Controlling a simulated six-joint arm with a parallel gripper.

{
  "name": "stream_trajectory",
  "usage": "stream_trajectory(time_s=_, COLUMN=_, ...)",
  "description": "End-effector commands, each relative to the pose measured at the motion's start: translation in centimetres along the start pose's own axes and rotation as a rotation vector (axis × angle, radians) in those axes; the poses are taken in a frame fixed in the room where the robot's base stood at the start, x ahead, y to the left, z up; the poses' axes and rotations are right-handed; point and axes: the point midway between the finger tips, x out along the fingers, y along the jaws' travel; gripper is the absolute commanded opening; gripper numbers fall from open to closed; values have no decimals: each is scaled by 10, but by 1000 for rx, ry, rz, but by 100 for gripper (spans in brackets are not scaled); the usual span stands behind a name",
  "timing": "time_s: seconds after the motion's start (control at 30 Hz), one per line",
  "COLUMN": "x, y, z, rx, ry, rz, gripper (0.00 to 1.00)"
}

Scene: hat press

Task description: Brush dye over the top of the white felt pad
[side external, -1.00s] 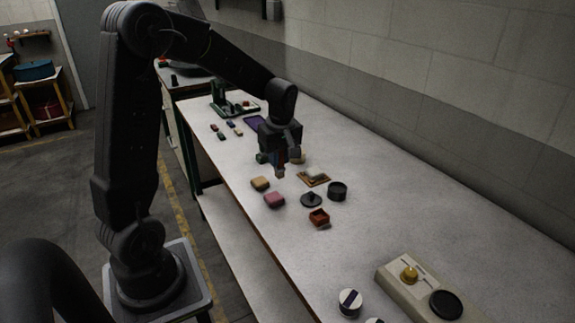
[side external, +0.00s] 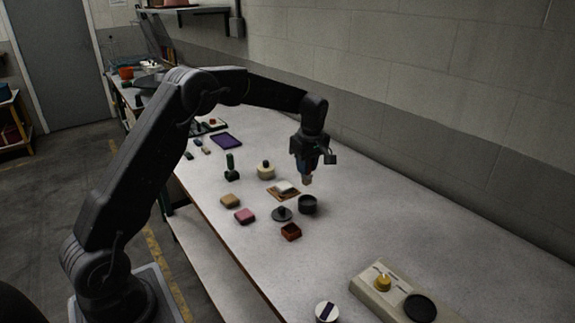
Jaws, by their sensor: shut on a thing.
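The white felt pad (side external: 287,188) is a small pale patch on a brown board (side external: 279,195) on the bench. My gripper (side external: 307,172) points down, to the right of the pad and above a dark round pot (side external: 307,205). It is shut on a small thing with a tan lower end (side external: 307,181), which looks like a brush. Its tip appears just above or behind the pot's rim; I cannot tell whether they touch. A black lid with a knob (side external: 282,214) lies beside the pot. The pot's contents are too dark to make out.
A red-brown box (side external: 291,232), pink block (side external: 245,216) and tan block (side external: 230,201) lie in front. A green handled tool (side external: 232,169) and cream jar (side external: 266,171) stand behind left. A device with a yellow knob (side external: 383,282) stands front right. The bench right of the pot is clear.

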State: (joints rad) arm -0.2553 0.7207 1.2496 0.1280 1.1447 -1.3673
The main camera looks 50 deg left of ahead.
Motion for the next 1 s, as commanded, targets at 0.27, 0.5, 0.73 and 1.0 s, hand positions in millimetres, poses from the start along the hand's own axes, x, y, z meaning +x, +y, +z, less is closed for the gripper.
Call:
stream_trajectory(time_s=0.27, x=16, y=5, z=5, rx=1, ry=0, rz=-1, gripper=0)
stream_trajectory(time_s=0.5, x=40, y=4, z=7, rx=0, ry=0, rz=-1, gripper=0)
stream_trajectory(time_s=0.73, x=56, y=5, z=9, rx=0, ry=0, rz=0, gripper=0)
stream_trajectory(time_s=1.0, x=61, y=5, z=10, rx=0, ry=0, rz=0, gripper=0)
